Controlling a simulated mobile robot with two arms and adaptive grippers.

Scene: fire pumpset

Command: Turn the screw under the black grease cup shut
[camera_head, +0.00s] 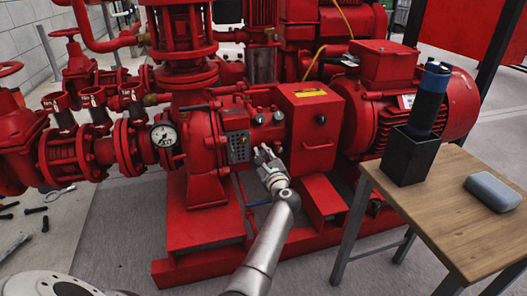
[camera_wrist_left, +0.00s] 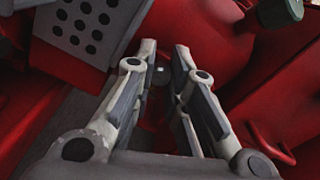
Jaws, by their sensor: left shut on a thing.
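Two small round cups sit on the red pump housing in the head view: a dark one (camera_head: 260,119) and a grey-green one (camera_head: 278,116) to its right. I cannot tell for sure which is the black grease cup. My left gripper (camera_head: 263,153) is just below them, against the front of the housing. In the left wrist view, the fingers (camera_wrist_left: 161,62) are close together around a small dark piece with a pale spot (camera_wrist_left: 160,70), likely the screw, mostly hidden. A dark green-grey cup (camera_wrist_left: 281,12) shows at upper right. My right gripper is not in view.
A grey perforated plate (camera_head: 238,146) is left of the gripper; it also shows in the left wrist view (camera_wrist_left: 85,25). A red box (camera_head: 312,125) stands right. A wooden table (camera_head: 440,195) with a black holder (camera_head: 407,157) and grey case (camera_head: 492,192) is at right.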

